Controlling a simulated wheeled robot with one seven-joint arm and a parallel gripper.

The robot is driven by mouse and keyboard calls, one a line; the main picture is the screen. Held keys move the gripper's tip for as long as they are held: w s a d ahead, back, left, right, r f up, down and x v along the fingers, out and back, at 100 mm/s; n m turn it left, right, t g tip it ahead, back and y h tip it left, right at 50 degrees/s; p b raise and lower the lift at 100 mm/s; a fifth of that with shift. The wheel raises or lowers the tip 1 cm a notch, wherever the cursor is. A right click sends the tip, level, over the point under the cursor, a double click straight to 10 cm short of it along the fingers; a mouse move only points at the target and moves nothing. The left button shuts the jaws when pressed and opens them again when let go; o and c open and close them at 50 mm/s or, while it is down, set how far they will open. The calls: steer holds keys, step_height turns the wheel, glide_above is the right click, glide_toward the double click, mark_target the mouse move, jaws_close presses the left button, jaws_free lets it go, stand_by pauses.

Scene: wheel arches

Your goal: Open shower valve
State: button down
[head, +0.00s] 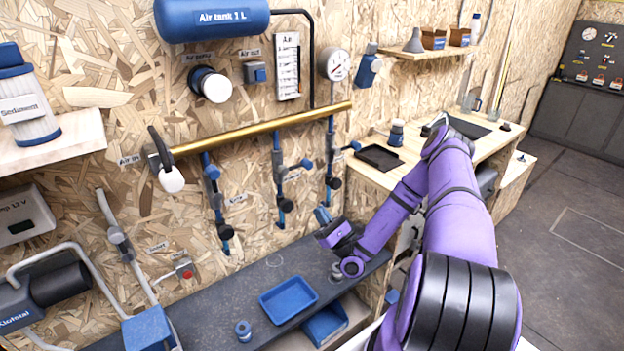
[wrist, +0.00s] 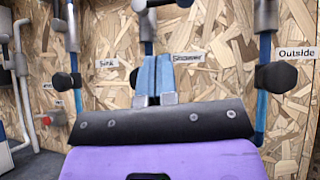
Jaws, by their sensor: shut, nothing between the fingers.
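The shower valve (head: 279,171) is a grey body on the middle of three blue pipes, with a short blue lever (head: 303,164) pointing right. The "Shower" label (wrist: 188,57) sits right of that pipe in the wrist view. The valve shows partly at that view's top edge (wrist: 140,5), with its lever cut off by the frame. My gripper (head: 322,215) is below and to the right of the valve, apart from it. Its blue fingers (wrist: 155,75) are shut and empty, and hide part of the wall near the middle pipe's black knob (wrist: 135,78).
A brass pipe (head: 262,130) feeds the sink pipe (head: 212,190) on the left and the outside pipe (head: 330,165) on the right. Below is a dark bench (head: 240,285) with a blue tray (head: 288,300). A wooden worktop (head: 400,170) stands to the right.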

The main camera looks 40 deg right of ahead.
steer(key=w+d+r+m+h, duration=0.1)
steer(key=w+r+m+h, duration=0.3)
steer(key=w+r+h, duration=0.2)
steer(key=shift+w+d+r+t, duration=0.25)
steer(key=shift+r+t, duration=0.15)
steer(key=shift+r, duration=0.65)
steer(key=shift+w+n, duration=0.1)
steer(key=shift+n, duration=0.2)
